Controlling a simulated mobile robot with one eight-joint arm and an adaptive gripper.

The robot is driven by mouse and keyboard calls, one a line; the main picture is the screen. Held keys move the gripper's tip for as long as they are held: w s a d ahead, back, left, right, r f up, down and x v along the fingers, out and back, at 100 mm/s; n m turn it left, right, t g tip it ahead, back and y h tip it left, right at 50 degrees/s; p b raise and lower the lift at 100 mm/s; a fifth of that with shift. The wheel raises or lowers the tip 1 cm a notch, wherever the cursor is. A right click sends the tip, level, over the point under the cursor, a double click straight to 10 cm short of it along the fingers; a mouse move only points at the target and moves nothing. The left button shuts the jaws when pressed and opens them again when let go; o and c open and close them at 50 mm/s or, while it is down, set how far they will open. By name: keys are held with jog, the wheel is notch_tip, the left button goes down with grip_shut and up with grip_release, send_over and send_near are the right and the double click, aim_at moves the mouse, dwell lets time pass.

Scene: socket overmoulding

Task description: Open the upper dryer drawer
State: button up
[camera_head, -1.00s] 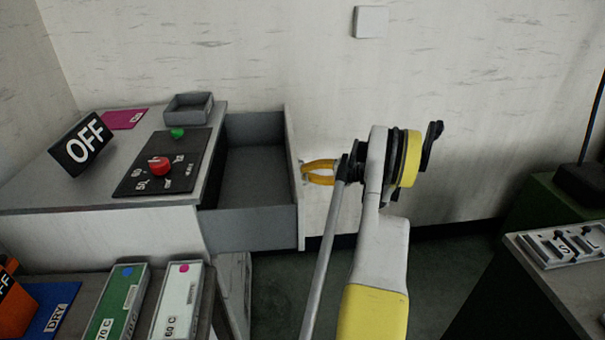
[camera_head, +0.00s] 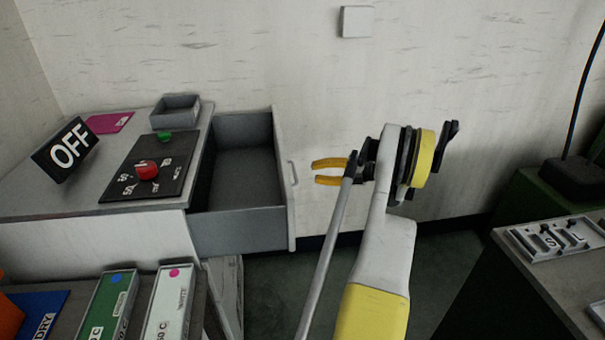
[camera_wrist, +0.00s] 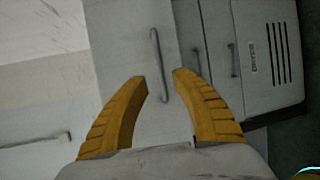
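The upper dryer drawer (camera_head: 238,232) is pulled out to the right from the grey dryer (camera_head: 95,245), and its inside looks empty. Its front panel carries a thin vertical handle (camera_head: 293,173). My gripper (camera_head: 316,172) has yellow fingers that are apart, with nothing between them. It is just right of the handle and clear of it. In the wrist view the open fingers (camera_wrist: 158,75) point toward the drawer front, and the handle (camera_wrist: 158,65) shows ahead of the gap between them, not gripped.
A black OFF sign (camera_head: 66,150), a control panel with a red knob (camera_head: 147,170) and a small grey tray (camera_head: 175,112) are on the dryer top. Labelled boxes (camera_head: 172,305) stand in front. A bench with a white tray (camera_head: 550,240) is at right.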

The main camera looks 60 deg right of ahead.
jog(key=shift+v, duration=1.8)
jog(key=shift+w, duration=0.1)
